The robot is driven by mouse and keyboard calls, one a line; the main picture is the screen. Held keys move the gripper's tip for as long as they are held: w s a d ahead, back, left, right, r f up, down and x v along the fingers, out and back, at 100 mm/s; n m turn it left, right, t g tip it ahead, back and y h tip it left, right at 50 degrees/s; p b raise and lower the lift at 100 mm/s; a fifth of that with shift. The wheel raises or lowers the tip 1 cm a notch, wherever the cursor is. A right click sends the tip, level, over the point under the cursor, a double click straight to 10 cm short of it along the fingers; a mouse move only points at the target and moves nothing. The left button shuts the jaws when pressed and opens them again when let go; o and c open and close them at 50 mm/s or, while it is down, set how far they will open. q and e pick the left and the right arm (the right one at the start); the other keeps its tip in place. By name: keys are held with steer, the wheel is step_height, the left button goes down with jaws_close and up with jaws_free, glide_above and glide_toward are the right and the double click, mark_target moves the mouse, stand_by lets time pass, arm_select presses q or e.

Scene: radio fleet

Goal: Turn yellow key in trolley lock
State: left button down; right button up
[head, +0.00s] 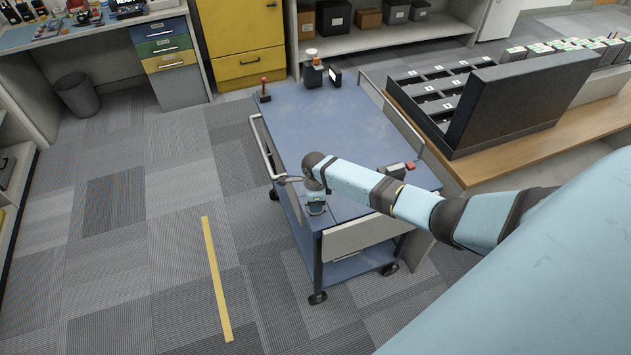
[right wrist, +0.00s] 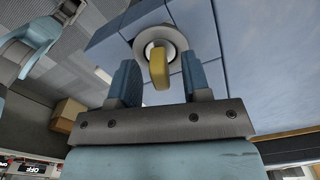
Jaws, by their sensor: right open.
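The yellow key (right wrist: 158,70) stands in a round, pale lock collar (right wrist: 176,38) on a blue panel in the right wrist view. My right gripper (right wrist: 160,60) is open, with one finger on each side of the key and a visible gap to each. In the head view my right gripper (head: 316,206) is at the near left corner of the blue trolley (head: 318,140). The key and lock cannot be made out there. My left gripper does not show clearly in either view.
A red-handled lever (head: 264,90) and small dark devices (head: 313,72) stand at the trolley's far end. A dark item with a red end (head: 398,170) lies near its right edge. A wooden counter with a black case (head: 520,95) is on the right.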

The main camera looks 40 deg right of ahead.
step_height(320, 180, up, 14)
steer(key=shift+b, duration=0.45)
